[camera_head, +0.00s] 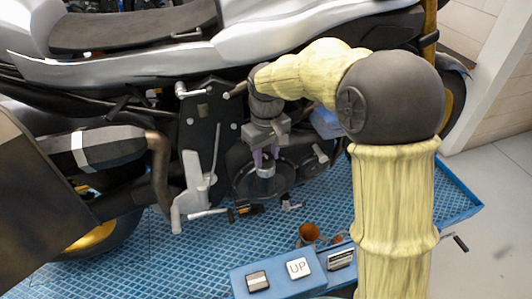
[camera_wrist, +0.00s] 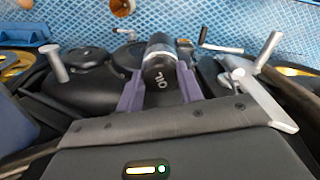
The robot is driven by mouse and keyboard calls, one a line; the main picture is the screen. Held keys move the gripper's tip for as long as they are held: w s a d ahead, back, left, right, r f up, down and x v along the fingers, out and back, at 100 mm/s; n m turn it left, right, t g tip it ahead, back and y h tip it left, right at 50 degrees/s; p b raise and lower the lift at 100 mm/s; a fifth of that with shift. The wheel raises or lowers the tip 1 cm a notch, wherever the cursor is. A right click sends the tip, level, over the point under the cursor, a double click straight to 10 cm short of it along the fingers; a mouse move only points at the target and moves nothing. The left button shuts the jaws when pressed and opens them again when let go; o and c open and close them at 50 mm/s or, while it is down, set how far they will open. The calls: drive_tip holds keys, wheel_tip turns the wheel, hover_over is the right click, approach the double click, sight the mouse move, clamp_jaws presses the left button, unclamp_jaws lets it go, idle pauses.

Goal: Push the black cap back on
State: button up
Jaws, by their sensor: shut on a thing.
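The black cap (camera_wrist: 160,78), lettered "OIL" with a bright silver band at its far end, is between the two purple fingers of my gripper (camera_wrist: 160,92) in the wrist view. The fingers are closed on its sides. In the head view my gripper (camera_head: 265,158) points down at the motorcycle's engine side. A small silver-grey part of the cap (camera_head: 265,171) shows below the fingers, in front of the round dark engine cover (camera_head: 244,184). I cannot tell whether the cap touches the engine or is seated.
The motorcycle (camera_head: 130,70) stands over a blue grated platform (camera_head: 400,205). Metal levers (camera_head: 192,185) and a foot peg project left of my gripper. A copper-coloured cup (camera_head: 308,233) and a blue control box with an "UP" button (camera_head: 299,268) are in front.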

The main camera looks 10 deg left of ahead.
sight(266, 157)
drive_tip(key=o, duration=1.5)
drive_tip(key=shift+r+p, duration=3.1)
drive_tip(key=shift+r, duration=0.4)
